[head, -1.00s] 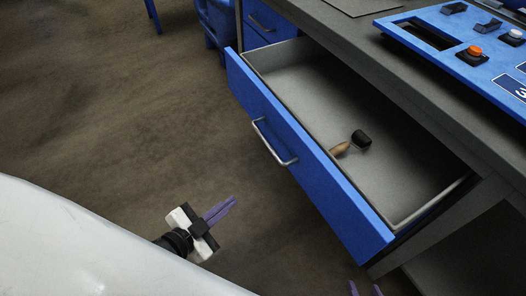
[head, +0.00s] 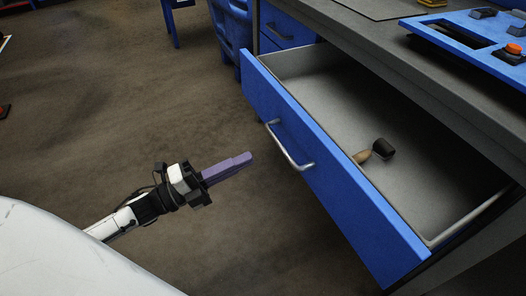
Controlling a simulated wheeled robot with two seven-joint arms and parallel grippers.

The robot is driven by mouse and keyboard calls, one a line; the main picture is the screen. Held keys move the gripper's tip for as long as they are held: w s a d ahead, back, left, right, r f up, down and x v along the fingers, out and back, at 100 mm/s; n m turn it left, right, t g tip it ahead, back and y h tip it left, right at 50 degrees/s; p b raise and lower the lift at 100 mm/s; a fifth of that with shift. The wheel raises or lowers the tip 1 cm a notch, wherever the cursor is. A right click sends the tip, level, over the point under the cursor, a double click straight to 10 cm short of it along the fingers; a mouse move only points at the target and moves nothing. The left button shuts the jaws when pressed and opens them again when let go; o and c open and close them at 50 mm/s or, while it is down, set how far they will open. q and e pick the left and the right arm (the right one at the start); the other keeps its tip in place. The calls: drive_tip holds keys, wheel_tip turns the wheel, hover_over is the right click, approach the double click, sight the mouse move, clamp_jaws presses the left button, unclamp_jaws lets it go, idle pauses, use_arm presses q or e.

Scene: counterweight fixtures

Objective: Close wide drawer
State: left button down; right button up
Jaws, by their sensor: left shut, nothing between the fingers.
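The wide drawer (head: 335,178) has a blue front and a grey inside, and it stands pulled out from under the grey workbench. Its silver bar handle (head: 289,147) is on the blue front. A mallet-like tool with a black head (head: 383,149) and a wooden handle lies inside the drawer. My left gripper (head: 250,157) has purple fingers that are shut and empty. It is in front of the drawer, left of the handle and apart from it, pointing toward the drawer front. My right gripper is out of view.
The grey workbench top (head: 395,52) carries a blue control panel (head: 470,40) with buttons. Smaller blue drawers (head: 284,28) are beyond the wide drawer, and a blue bin (head: 232,35) stands beside them.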

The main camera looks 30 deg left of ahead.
use_arm(q)
drive_tip(key=x, duration=0.6)
drive_tip(key=shift+d, duration=0.1)
